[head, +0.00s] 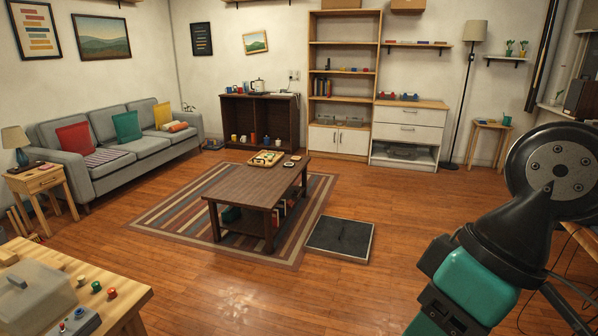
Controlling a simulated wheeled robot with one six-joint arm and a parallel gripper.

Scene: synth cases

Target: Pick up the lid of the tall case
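No thing in the head view can be told for certain as the tall case. A flat square black panel (341,238) with a pale rim lies on the floor right of the coffee table. A thin dark mark, perhaps a handle, shows at its middle; I cannot tell whether it is a lid. A grey box-like case or cover (38,298) with a dark handle on top sits on the wooden bench at lower left, cut by the frame edge. My arm shows at the right, but my gripper is out of view.
The wooden bench (118,285) also bears red and green knobs and a small grey box (78,322). A dark coffee table (235,189) stands on a striped rug (150,222). A sofa (142,147) stands far left. The wooden floor (410,215) right of the panel is clear.

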